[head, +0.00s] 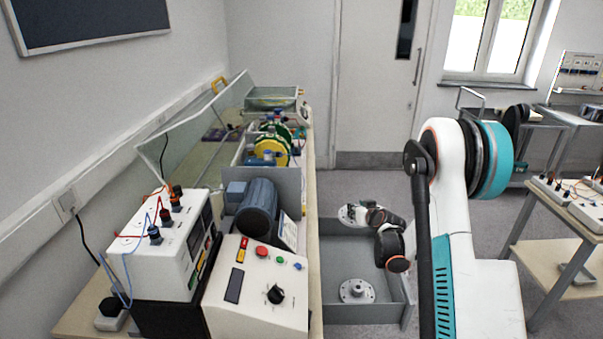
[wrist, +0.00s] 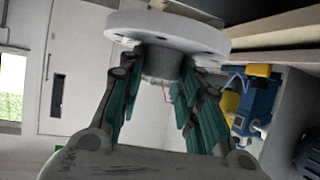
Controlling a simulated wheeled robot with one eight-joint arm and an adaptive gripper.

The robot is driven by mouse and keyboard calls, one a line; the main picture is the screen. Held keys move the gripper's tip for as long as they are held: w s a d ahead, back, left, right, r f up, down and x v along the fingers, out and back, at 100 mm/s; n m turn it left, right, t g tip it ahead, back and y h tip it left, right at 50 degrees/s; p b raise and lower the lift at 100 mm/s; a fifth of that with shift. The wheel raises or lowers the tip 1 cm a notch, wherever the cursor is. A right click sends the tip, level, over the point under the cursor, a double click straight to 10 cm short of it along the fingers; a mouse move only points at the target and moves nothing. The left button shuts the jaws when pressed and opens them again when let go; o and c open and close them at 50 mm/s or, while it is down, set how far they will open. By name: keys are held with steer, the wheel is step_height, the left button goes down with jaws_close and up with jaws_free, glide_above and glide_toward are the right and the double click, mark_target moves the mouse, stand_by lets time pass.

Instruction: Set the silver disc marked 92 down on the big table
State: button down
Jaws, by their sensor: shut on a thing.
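My gripper (wrist: 165,85) is shut on the hub of a silver disc (wrist: 120,25), a pale round flange with holes that fills the upper middle of the wrist view. In the head view this disc (head: 346,214) shows at my gripper (head: 366,214), over the far part of an open grey drawer and just right of the big table's edge. No marking is legible on it. The big table (head: 313,185) is the long wooden bench on the left, crowded with equipment. A second silver disc (head: 357,290) lies in the near part of the drawer.
On the big table stand a white control box (head: 262,290), a blue motor (head: 258,207), a meter box (head: 165,245) and a clear open cover (head: 195,130). The grey drawer (head: 365,255) juts out to the right. A smaller table (head: 560,215) stands at the right.

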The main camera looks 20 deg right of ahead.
steer(key=shift+s+a+r, duration=0.1)
steer(key=shift+a+r, duration=0.3)
steer(key=s+a+r+n+y, duration=0.2)
steer(key=s+a+r, duration=0.5)
steer(key=s+a, duration=0.2)
steer(key=s+a+r+n+y, duration=0.2)
steer(key=s+a+r, duration=0.6)
steer(key=a, duration=0.5)
steer(key=shift+s+a+r+g+y, duration=0.25)
steer(key=shift+s+y, duration=0.25)
steer(key=shift+s, duration=0.25)
steer(key=shift+s+d+f, duration=0.1)
